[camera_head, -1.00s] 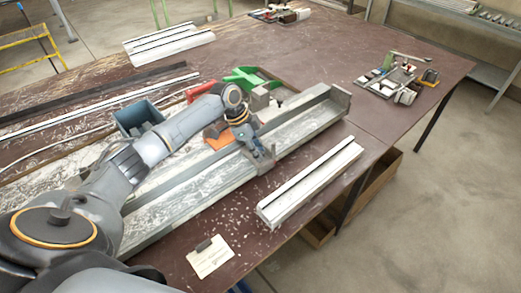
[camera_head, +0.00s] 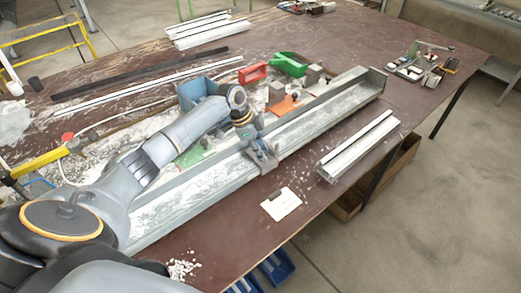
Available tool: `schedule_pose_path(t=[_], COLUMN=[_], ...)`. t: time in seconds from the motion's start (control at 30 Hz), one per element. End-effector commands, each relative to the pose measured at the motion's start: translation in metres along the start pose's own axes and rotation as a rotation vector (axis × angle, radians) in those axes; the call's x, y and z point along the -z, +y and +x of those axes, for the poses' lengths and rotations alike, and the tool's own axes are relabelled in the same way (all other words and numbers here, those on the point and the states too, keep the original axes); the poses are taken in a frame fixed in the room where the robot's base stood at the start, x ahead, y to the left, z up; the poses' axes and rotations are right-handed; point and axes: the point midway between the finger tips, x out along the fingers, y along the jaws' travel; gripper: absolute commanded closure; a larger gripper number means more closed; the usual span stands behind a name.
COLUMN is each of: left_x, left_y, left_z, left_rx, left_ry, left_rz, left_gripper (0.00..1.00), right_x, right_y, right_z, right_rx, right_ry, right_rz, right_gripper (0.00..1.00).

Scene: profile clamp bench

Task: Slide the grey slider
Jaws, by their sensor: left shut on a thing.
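The grey slider (camera_head: 264,160) sits on the long grey metal rail (camera_head: 325,118), straddling its near edge around the middle of the visible length. My left gripper (camera_head: 255,143) reaches in from the left over the rail and is shut on the slider's upper part; its fingers partly hide it. My right gripper is not in view.
A white profile (camera_head: 358,146) and a paper card (camera_head: 281,204) lie in front. The rail between slider and end plate is clear.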

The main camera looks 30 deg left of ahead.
Motion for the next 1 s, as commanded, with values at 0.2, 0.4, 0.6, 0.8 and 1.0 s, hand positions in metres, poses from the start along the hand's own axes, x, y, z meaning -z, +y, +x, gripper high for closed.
schedule_pose_path(t=[0.2, 0.4, 0.6, 0.8, 1.0], left_x=[0.002, 0.002, 0.002, 0.001, 0.001], left_y=[-0.001, -0.002, -0.001, -0.001, -0.002], left_z=[-0.002, -0.002, -0.002, -0.002, -0.025], left_rx=[0.003, 0.004, 0.004, 0.003, 0.006], left_ry=[0.004, 0.005, 0.004, 0.003, 0.003], left_rz=[0.001, 0.001, 0.001, 0.000, 0.001], left_gripper=[1.00, 1.00, 0.66, 0.66, 0.66], right_x=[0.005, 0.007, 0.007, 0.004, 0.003], right_y=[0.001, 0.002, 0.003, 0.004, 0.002], right_z=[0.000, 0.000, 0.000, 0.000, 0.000], right_rx=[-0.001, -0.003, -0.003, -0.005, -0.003], right_ry=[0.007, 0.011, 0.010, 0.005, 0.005], right_rz=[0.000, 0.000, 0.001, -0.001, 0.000], right_gripper=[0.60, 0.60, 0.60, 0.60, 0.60])
